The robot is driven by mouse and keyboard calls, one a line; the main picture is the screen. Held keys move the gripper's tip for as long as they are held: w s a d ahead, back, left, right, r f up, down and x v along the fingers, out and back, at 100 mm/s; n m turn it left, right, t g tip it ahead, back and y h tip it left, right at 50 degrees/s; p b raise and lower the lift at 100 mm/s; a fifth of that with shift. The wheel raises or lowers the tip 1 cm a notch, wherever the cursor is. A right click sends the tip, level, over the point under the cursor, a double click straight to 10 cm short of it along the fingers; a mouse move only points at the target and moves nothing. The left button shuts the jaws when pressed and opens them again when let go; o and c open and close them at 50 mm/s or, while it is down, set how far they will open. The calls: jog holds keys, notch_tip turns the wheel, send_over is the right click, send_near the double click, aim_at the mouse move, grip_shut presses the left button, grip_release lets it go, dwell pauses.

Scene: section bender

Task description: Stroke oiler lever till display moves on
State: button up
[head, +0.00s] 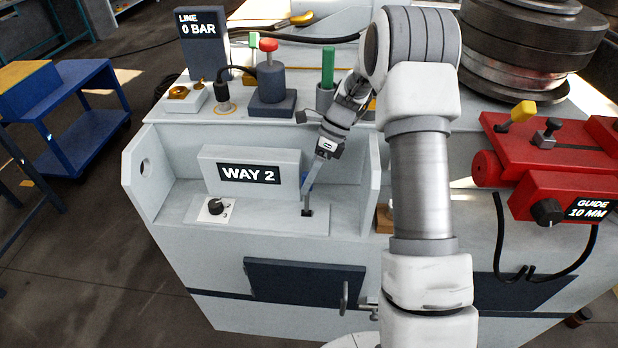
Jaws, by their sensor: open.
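A display reading "WAY 2" (249,174) is set in a pale grey block in the open bay on the machine's front. A thin grey upright (305,198) on a small black foot stands right of this block and appears to be the oiler lever. My gripper (310,186) reaches down from the upper right, its fingers at the upright's upper part. The fingers are open. They partly hide the upright, and I cannot tell whether they touch it. A second display (199,26) reads "LINE 0 BAR".
A black selector knob (215,207) sits below the "WAY 2" block. A green-handled lever (327,68) and a red-knobbed lever (268,46) stand behind. The bay's side walls (148,170) rise on both sides. A red guide unit (545,195) is at right.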

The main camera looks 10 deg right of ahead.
grip_shut()
dwell(1.3)
